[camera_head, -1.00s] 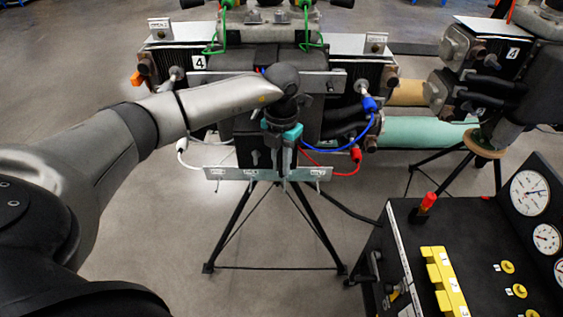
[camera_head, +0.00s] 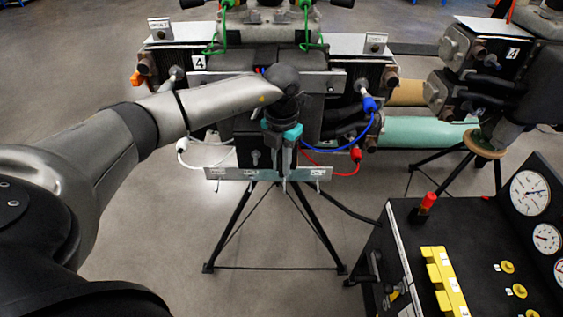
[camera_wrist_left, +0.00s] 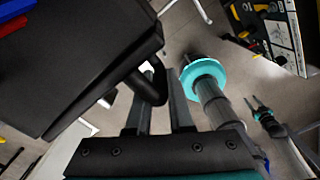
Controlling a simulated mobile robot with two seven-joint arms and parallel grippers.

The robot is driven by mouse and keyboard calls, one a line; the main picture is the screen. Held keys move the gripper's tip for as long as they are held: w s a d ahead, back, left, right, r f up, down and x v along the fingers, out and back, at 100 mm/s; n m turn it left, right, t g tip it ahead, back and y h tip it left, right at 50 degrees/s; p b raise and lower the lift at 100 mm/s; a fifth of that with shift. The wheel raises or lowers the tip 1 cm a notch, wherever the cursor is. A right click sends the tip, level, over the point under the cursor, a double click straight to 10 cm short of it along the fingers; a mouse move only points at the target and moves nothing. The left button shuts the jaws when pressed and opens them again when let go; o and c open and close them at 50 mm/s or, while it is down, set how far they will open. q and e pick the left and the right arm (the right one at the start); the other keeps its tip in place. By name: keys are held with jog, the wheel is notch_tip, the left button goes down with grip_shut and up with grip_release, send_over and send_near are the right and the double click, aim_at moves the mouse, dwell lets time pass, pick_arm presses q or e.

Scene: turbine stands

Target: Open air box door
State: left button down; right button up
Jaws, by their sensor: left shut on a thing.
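The turbine stand's dark box marked 4 (camera_head: 199,63) is in the middle of the head view. Which panel is the air box door cannot be made out there, as my left arm covers its front. My left gripper (camera_head: 287,182) points down at the stand's front. In the left wrist view, a large black box-like part (camera_wrist_left: 95,60) fills the left, with a black handle (camera_wrist_left: 152,88) sticking out. My left gripper (camera_wrist_left: 160,92) is shut on this handle. My right gripper (camera_wrist_left: 253,100) shows small in the left wrist view, fingers apart, empty.
Blue (camera_head: 372,125) and red (camera_head: 355,155) hoses hang right of the left gripper, a white hose (camera_head: 183,145) left of it. A black control panel (camera_head: 470,255) with gauges stands at lower right. Open floor (camera_head: 160,220) lies left of the tripod legs.

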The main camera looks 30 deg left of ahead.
pick_arm(q)
jog(key=s+a+m+b, duration=0.8)
jog(key=s+m, duration=0.6)
jog(key=m, duration=0.2)
jog(key=shift+s+a+b, duration=0.2)
jog(key=shift+a+b, duration=0.15)
jog(key=shift+a, duration=0.25)
dwell(0.5)
jog(key=c, duration=0.8)
grip_release()
notch_tip(320, 180, up, 15)
jog(key=p, duration=0.2)
jog(key=shift+r, duration=0.15)
